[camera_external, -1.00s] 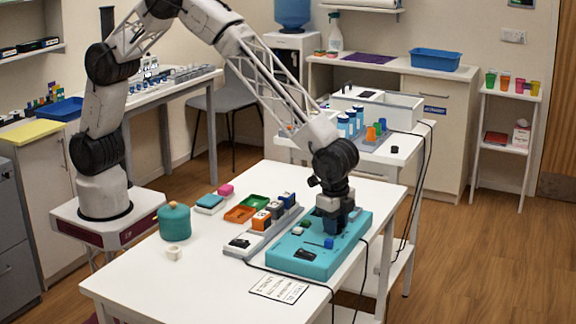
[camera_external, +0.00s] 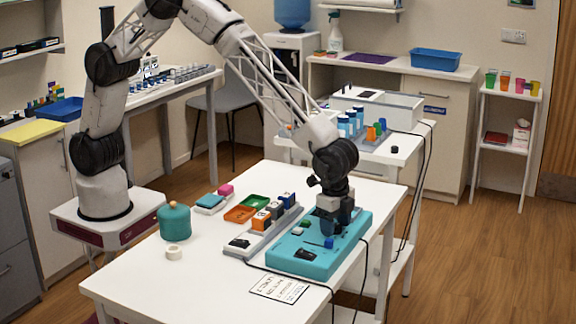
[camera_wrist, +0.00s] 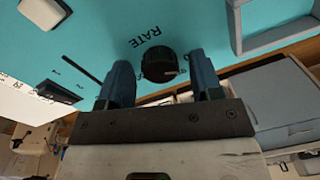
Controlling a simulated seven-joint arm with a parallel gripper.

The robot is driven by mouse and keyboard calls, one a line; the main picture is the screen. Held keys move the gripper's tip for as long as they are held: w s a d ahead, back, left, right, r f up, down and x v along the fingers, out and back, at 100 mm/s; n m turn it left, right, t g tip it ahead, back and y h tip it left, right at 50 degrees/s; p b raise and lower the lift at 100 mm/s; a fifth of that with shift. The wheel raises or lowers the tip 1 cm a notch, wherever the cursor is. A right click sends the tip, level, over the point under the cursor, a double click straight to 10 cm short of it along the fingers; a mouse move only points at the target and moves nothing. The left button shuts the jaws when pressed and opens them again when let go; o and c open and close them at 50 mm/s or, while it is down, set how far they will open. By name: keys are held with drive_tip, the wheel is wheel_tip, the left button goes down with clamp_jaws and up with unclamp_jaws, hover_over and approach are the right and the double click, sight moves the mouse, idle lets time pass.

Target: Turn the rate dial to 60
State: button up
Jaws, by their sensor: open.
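The rate dial (camera_wrist: 160,66) is a small black round knob on a teal panel, with the word RATE printed beside it in the wrist view. My gripper (camera_wrist: 163,80) is open, with one blue-grey finger on each side of the dial and gaps between them. I cannot tell whether the fingertips touch the panel. In the external view the teal device (camera_external: 290,256) lies on the white table, and my gripper (camera_external: 328,232) points down over its far part, hiding the dial. The dial's setting is not readable.
A black slider or switch (camera_wrist: 60,91) and a pale button (camera_wrist: 45,12) are on the panel. A grey rack with several blocks (camera_external: 245,243) stands left of the device. A teal jar (camera_external: 174,224) and white roll (camera_external: 174,253) are further left. Cables run off the device.

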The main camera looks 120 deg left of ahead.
drive_tip(key=shift+s+d+r, duration=0.1)
drive_tip(key=shift+r, duration=1.85)
drive_tip(key=shift+d+r, duration=0.1)
drive_tip(key=shift+r, duration=1.85)
drive_tip(key=shift+s+r, duration=0.3)
drive_tip(key=shift+r, duration=0.1)
drive_tip(key=s+a+r+n, duration=0.1)
drive_tip(key=s+r, duration=0.5)
drive_tip(key=s, duration=0.3)
drive_tip(key=s+r+t, duration=0.1)
drive_tip(key=s+r, duration=0.5)
drive_tip(key=s, duration=0.3)
drive_tip(key=s+a+r+n, duration=0.1)
drive_tip(key=s+r, duration=0.5)
drive_tip(key=s, duration=0.3)
drive_tip(key=s+n+t, duration=0.1)
drive_tip(key=s, duration=3)
drive_tip(key=shift+h, duration=0.4)
